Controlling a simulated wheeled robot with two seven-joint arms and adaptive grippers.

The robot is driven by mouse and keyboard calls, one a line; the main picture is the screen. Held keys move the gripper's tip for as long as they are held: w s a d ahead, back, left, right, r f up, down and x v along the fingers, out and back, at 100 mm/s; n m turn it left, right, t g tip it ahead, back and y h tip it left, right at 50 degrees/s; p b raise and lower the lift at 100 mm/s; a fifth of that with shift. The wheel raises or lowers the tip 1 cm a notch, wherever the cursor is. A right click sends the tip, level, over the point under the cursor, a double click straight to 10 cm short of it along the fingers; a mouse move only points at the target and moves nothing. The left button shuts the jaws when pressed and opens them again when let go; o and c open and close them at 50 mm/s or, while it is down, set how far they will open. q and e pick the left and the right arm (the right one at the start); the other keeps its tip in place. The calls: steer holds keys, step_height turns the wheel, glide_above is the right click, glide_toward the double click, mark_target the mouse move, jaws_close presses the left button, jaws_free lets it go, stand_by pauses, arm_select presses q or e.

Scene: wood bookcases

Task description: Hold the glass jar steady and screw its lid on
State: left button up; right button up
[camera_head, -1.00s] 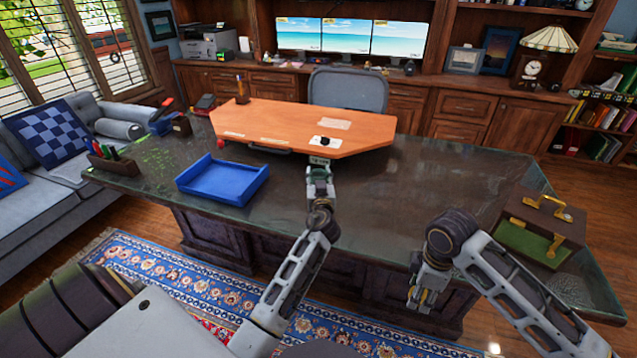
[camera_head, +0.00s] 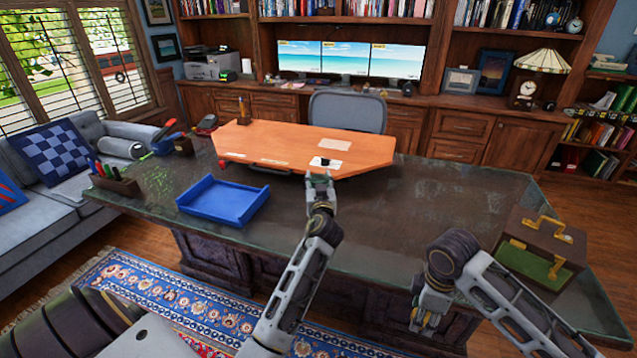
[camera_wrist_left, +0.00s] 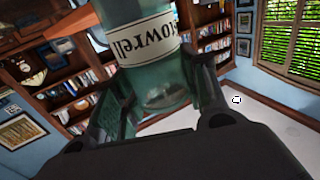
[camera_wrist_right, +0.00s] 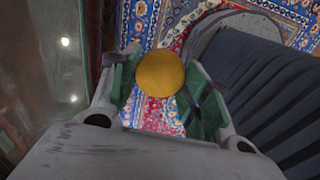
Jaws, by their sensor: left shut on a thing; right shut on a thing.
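The glass jar (camera_wrist_left: 148,60) is greenish and see-through, with a white label, in the left wrist view. My left gripper (camera_wrist_left: 160,108) is shut on it, one finger on each side of the jar's lower part. In the head view my left gripper (camera_head: 320,183) is above the desk's near side, and the jar is hard to make out there. My right gripper (camera_head: 428,315) hangs by the desk's front edge, lower and to the right. In the right wrist view it (camera_wrist_right: 165,85) is shut on a round yellow lid (camera_wrist_right: 160,73). Jar and lid are well apart.
The dark desk (camera_head: 440,205) carries a raised orange wood top (camera_head: 300,147), a blue tray (camera_head: 222,200), a pen holder (camera_head: 115,183) and a brown case with brass handles (camera_head: 545,240). A sofa (camera_head: 50,205) stands at left. The desk's right middle is clear.

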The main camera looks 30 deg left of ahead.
arm_select(q)
steer(key=o, duration=0.5)
jaws_close()
